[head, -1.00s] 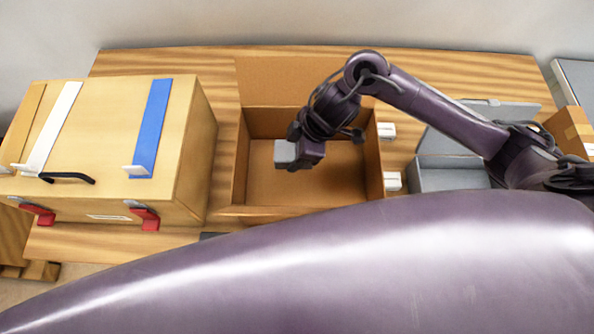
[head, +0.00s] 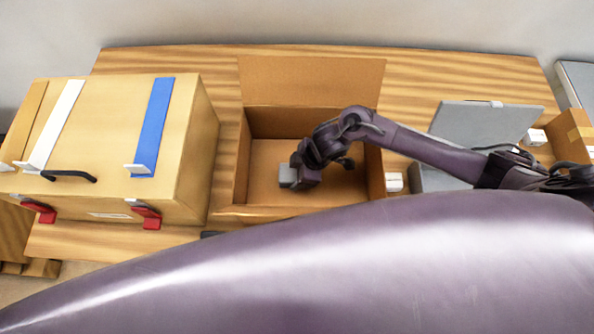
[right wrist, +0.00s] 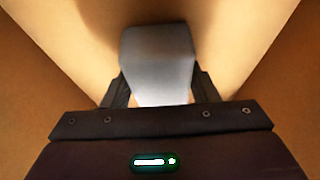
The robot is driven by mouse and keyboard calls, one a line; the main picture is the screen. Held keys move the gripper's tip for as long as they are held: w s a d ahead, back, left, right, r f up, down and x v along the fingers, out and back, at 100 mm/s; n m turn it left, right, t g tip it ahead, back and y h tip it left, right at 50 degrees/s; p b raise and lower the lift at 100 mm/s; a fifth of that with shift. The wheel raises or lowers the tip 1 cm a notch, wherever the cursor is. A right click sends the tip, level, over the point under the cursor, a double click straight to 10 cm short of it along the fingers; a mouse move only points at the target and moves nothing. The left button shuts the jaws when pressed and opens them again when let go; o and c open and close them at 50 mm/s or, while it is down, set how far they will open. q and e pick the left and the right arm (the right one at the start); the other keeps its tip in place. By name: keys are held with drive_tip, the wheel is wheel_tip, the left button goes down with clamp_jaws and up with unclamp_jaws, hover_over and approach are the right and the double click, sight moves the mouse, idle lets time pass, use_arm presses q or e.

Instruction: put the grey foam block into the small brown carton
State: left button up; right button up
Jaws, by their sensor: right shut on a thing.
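The open brown carton (head: 240,172) stands in the middle of the table, its back flap raised. My right gripper (head: 292,178) is down inside the carton, shut on the grey foam block (head: 285,175). In the right wrist view the block (right wrist: 158,62) sits between the two fingers of the gripper (right wrist: 160,92), with brown carton walls around it. Whether the block touches the carton floor cannot be told. My left gripper is not in view.
A large tan case (head: 115,130) with a blue strap and red latches stands left of the carton. A grey open-lidded box (head: 475,125) and small white boxes (head: 393,182) are to the right. My large purple body part covers the front.

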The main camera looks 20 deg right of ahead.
drive_tip(key=shift+f, duration=0.15)
drive_tip(key=o, duration=1)
drive_tip(key=v, duration=1.2)
drive_tip(key=shift+s, duration=0.1)
